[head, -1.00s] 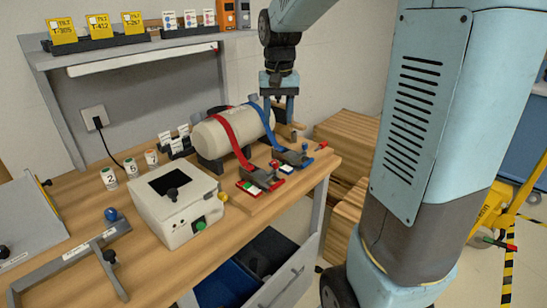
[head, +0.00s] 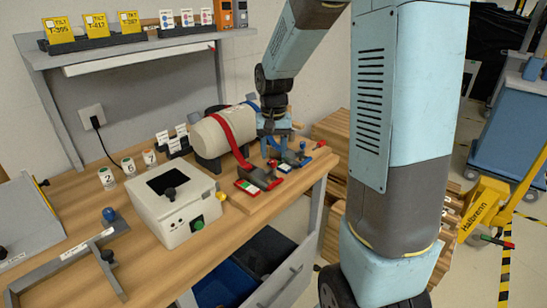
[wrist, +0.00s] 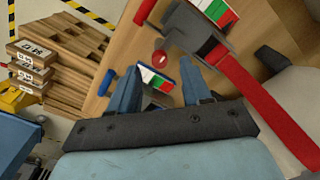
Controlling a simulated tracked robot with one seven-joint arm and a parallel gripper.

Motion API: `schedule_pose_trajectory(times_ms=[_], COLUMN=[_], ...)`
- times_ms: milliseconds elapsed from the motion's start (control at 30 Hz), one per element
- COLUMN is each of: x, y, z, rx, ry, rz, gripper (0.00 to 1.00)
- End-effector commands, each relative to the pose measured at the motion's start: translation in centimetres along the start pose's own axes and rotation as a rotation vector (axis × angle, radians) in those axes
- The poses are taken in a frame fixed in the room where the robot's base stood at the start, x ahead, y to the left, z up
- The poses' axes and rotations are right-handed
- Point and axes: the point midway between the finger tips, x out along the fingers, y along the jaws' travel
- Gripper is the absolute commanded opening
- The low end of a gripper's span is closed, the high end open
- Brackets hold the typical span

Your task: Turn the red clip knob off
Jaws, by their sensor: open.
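The red clip (head: 262,178) is on the right end of the wooden bench, at the lower end of the red strap (head: 232,135). Its small round red knob (head: 275,163) stands up from it, and a red-white-green label (head: 246,187) lies beside it. In the wrist view the red knob (wrist: 159,58) shows near the gap between my fingertips. My gripper (head: 275,150) is open and empty, pointing down close behind the knob. I cannot tell any contact. The blue clip (head: 297,158) lies just behind and is partly covered by my gripper.
A beige cylinder (head: 207,138) lies under the straps. A white box (head: 180,215) with a black knob and a green button stands at the left front. Wooden planks (head: 333,130) are stacked beyond the bench's right end. The yellow cart (head: 483,210) is at far right.

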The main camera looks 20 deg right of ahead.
Motion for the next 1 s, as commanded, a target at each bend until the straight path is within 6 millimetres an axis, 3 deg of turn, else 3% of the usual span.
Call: schedule_pose_trajectory(times_ms=[233, 600, 1000], x=[2.4, 2.8, 2.7], y=[0.0, 0.0, 0.0], z=[0.0, 0.0, 0.0], rx=[-0.001, -0.001, -0.001], ry=[-0.001, 0.000, 0.000], rz=[0.001, 0.000, 0.000], gripper=[0.48, 0.48, 0.10])
